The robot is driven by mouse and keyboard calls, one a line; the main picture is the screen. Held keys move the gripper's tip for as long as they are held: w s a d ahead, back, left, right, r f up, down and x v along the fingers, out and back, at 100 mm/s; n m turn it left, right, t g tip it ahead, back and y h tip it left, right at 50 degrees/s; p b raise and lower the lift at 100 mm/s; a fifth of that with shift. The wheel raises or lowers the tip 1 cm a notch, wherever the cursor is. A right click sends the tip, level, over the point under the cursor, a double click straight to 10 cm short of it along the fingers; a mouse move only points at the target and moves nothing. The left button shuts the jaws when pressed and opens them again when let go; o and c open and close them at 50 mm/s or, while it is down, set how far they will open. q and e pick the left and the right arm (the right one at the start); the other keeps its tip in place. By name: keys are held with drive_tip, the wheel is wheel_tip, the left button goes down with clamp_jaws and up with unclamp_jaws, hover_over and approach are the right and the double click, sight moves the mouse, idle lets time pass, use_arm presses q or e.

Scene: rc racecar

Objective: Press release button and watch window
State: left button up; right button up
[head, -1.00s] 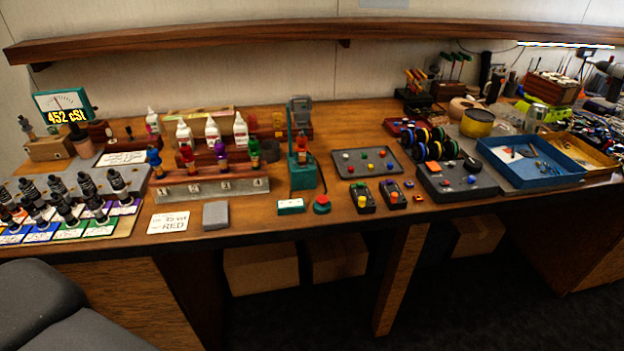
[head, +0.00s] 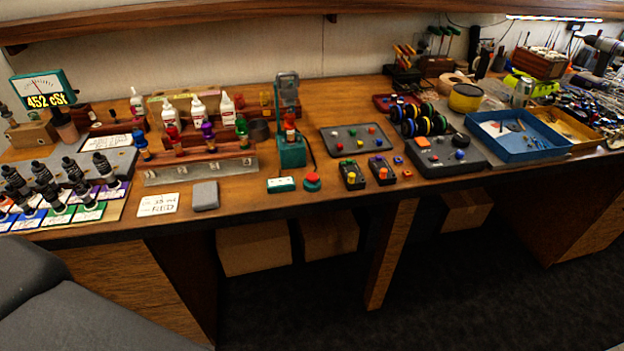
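A red round button (head: 312,180) on a teal base sits near the table's front edge, right of centre. Left of it lies a small teal box with a pale face (head: 281,184); its markings are too small to read. Behind them stands a teal press-like stand (head: 292,152) with a grey head (head: 287,84) and a red-and-orange piece (head: 290,127) at its front. I cannot tell which part is the window. A teal-framed dial display (head: 43,90) at the far left reads 452 cSt. Neither of my grippers shows in the head view.
A wooden rack (head: 200,172) holds blue, red, purple and green pieces. A "RED" card (head: 157,205) and a grey block (head: 205,195) lie in front. Two small controllers (head: 353,175) are right of the button. A blue tray (head: 525,155) stands further right.

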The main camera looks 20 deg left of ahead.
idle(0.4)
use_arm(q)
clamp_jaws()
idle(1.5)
